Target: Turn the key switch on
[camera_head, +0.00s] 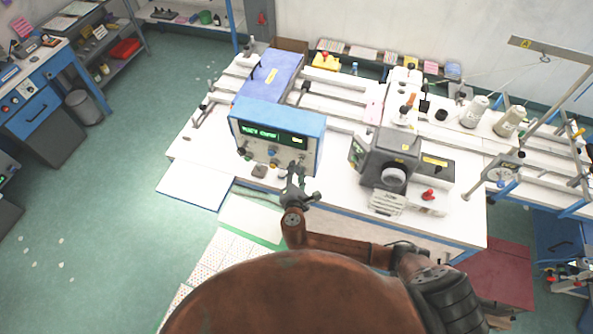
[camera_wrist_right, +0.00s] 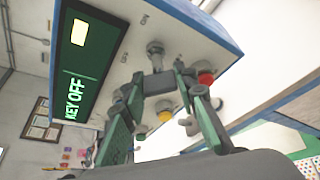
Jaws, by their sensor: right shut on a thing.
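The control box (camera_head: 277,112) stands on the white machine table, its front panel facing me. In the right wrist view its green display (camera_wrist_right: 82,58) reads "KEY OFF". A silver round key switch (camera_wrist_right: 155,48) sits on the panel beside the display, with small printed marks near it. My right gripper (camera_wrist_right: 158,88) is at the panel, its fingers closed on a grey piece at the switch, which looks like the key. In the head view the right gripper (camera_head: 297,172) is at the box's lower right front, hiding part of the panel. My left gripper is not in view.
On the panel are a red button (camera_wrist_right: 206,77) and a yellow button (camera_wrist_right: 166,115) close to my fingers. A dark sewing machine head (camera_head: 390,158) stands to the right of the box. The floor at left is mostly open.

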